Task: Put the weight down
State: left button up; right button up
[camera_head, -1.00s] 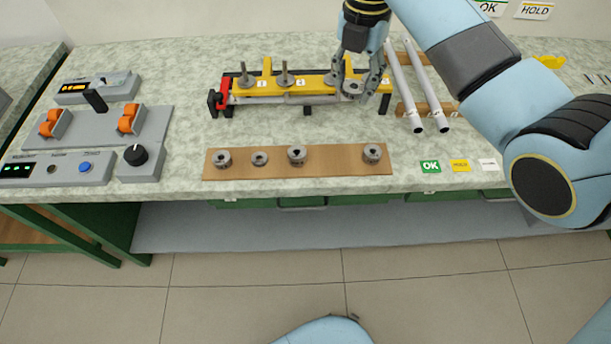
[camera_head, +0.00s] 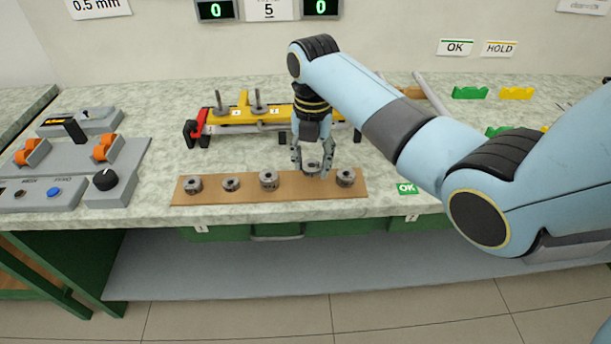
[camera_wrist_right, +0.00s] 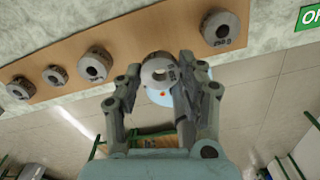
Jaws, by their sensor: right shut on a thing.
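My right gripper (camera_head: 312,165) is shut on a grey ring-shaped weight (camera_head: 312,167) just above the wooden board (camera_head: 215,196). In the right wrist view the weight (camera_wrist_right: 158,72) sits between the fingertips, its hole and dark marking showing. Other ring weights stand on the board: one at the left end (camera_head: 193,184), a smaller one (camera_head: 231,184), one left of the gripper (camera_head: 269,179) and one at the right end (camera_head: 346,177). The held weight is over the gap between the last two. I cannot tell whether it touches the board. My left gripper is out of view.
Behind stands a yellow rack (camera_head: 240,115) with upright pegs and a red clamp (camera_head: 202,125). A control panel (camera_head: 60,175) with orange switches is at the left. A green OK card (camera_head: 406,188) lies right of the board, close to the table's front edge.

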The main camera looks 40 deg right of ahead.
aim_at(308, 183)
jog(key=shift+w+f, duration=0.45)
jog(key=shift+w, duration=0.15)
notch_tip(308, 183, down, 3)
jog(key=shift+f, duration=0.2)
jog(key=shift+w+f, duration=0.1)
jog(key=shift+f, duration=0.2)
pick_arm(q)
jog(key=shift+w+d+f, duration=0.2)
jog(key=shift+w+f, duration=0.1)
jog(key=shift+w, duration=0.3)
pick_arm(e)
jog(key=shift+f+b, duration=0.1)
jog(key=shift+b, duration=0.2)
jog(key=o, duration=1.2)
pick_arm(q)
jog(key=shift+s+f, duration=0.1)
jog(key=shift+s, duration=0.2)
pick_arm(e)
jog(key=shift+o, duration=0.2)
